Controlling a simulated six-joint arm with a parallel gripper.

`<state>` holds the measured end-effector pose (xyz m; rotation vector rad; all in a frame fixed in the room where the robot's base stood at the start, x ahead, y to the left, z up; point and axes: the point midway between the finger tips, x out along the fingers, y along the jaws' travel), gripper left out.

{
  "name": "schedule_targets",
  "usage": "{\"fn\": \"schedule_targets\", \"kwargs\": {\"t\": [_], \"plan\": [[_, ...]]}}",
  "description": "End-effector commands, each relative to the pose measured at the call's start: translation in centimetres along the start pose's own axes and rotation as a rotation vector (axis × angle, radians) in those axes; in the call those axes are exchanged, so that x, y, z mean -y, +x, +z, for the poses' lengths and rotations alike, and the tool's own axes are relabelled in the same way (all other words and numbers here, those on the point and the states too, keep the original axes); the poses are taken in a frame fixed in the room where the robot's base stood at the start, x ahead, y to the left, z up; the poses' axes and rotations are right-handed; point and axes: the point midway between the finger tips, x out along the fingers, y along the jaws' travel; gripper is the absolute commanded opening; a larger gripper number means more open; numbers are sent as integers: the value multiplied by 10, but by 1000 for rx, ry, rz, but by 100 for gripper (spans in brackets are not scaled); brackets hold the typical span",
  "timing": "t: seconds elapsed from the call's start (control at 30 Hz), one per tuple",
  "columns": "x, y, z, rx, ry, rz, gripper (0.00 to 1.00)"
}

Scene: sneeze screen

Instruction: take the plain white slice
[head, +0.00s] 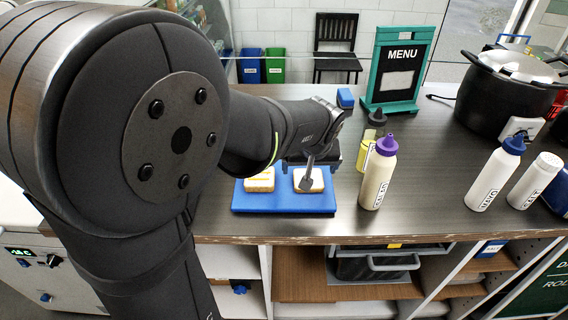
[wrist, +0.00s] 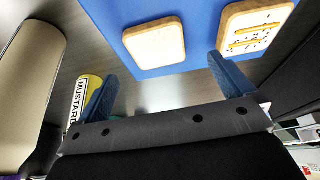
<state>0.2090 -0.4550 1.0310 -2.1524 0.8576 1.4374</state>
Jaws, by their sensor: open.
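The plain white slice (head: 314,183) lies flat at the right of a blue board (head: 284,206). In the wrist view it is the slice (wrist: 154,43) with a pale face and brown crust, ahead of the space between my fingers. A second slice (head: 260,181) with yellow stripes lies to its left; it shows at the upper right of the wrist view (wrist: 250,27). My gripper (head: 308,182) is over the plain slice in the head view and hides part of it. In the wrist view my gripper (wrist: 166,84) is open with nothing between its blue fingers.
A purple-capped bottle (head: 379,178) stands just right of the board, with a yellow mustard container (head: 366,150) behind it. A mayo bottle (head: 496,177) and a white shaker (head: 537,181) stand farther right. A menu sign (head: 397,69) and black pot (head: 507,95) are behind.

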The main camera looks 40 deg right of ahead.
Motion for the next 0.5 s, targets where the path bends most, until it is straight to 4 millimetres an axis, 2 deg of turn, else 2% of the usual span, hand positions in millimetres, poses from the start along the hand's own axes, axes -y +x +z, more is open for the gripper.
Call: {"fn": "schedule_targets", "kwargs": {"t": [0.17,0.5], "plan": [[0,11,1,2,-1,-1,98],[-3,53,3,2,-1,-1,98]]}}
